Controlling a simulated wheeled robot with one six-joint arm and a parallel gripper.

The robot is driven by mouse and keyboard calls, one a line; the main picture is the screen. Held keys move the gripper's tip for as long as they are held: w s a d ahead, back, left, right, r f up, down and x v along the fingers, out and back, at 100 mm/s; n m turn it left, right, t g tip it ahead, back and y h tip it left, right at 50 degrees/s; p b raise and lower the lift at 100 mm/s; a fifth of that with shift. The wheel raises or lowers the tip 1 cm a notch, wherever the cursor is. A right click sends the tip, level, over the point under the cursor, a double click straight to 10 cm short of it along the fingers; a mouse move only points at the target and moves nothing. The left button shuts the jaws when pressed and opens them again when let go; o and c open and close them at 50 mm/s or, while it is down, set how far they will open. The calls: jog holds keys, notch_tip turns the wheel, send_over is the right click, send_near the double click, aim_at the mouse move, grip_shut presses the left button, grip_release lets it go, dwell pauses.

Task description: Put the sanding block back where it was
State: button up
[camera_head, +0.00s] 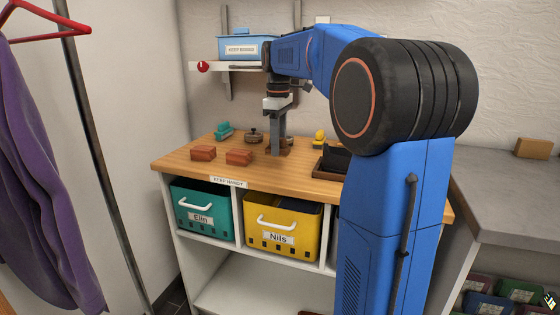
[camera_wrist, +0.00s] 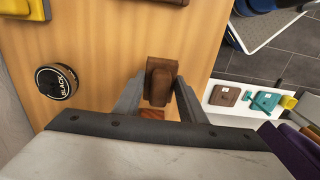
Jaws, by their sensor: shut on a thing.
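The block in my jaws, which I take for the sanding block (camera_wrist: 160,70), is dark brown with a rounded raised grip. In the wrist view it sits between the two fingers of my gripper (camera_wrist: 157,90), which is shut on it. In the head view my gripper (camera_head: 278,150) points down over the wooden worktop (camera_head: 180,162), near its middle. The block is mostly hidden by the fingers there. I cannot tell whether it touches the worktop. A small reddish-brown patch (camera_wrist: 152,113) shows between the fingers, partly covered.
Two reddish-brown blocks (camera_head: 203,153) (camera_head: 239,157) lie left of my gripper. A teal item (camera_head: 223,131), a round tin (camera_head: 253,136), a yellow item (camera_head: 319,136) and a dark tray (camera_head: 324,168) are nearby. Teal (camera_head: 203,217) and yellow (camera_head: 280,239) bins stand below.

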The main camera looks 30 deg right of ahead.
aim_at(278, 169)
jog(key=shift+f, duration=2.5)
jog(key=o, duration=1.1)
jog(key=shift+f, duration=0.15)
notch_tip(278, 169, up, 12)
jog(key=shift+r, duration=0.2)
jog(key=s+a+f+m+t, duration=0.1)
jog(key=s+a+f+m, duration=0.1)
jog(key=s+a+f, duration=0.3)
jog(key=s+a+f+m+t, duration=0.2)
jog(key=s+a+f, duration=0.3)
jog(key=s+f, duration=0.7)
jog(key=s+a+f+m+t, duration=0.1)
jog(key=s+a+f+m, duration=0.2)
jog(key=s+a+f, duration=0.3)
jog(key=s+f, duration=0.3)
jog(key=s, duration=0.4)
jog(key=shift+m+t, duration=0.3)
jog(key=shift+t, duration=0.1)
